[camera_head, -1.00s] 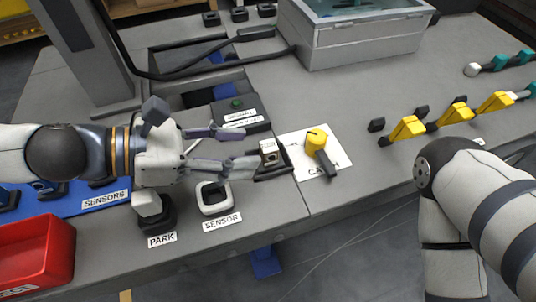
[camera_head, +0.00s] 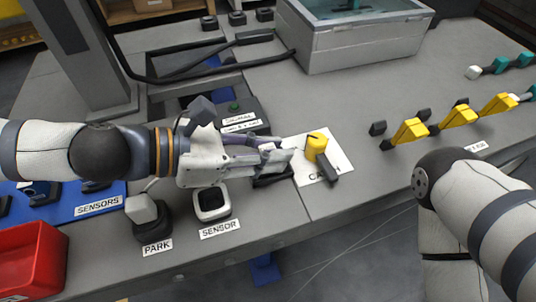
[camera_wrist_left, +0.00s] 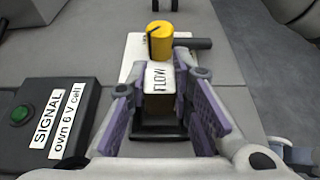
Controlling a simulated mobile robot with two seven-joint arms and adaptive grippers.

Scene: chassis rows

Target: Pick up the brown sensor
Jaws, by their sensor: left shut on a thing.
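The brown sensor (camera_wrist_left: 158,106), a small block with a white FLOW label on top, stands in a black holder (camera_wrist_left: 158,132) in the left wrist view. My left gripper (camera_wrist_left: 160,98) is shut on it, with one purple pad on each side. In the head view my left gripper (camera_head: 280,158) is at the block's place, and its fingers hide most of the block. I cannot tell whether the block is lifted from the holder. My right arm shows at the right, but its gripper is out of view.
A yellow knob with a dark handle (camera_head: 317,147) stands just beyond the fingers. A black SIGNAL box (camera_head: 240,118) with a green button is close beside the gripper. An empty-looking white-rimmed SENSOR socket (camera_head: 211,205) and a PARK stand (camera_head: 152,228) lie nearer the front edge.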

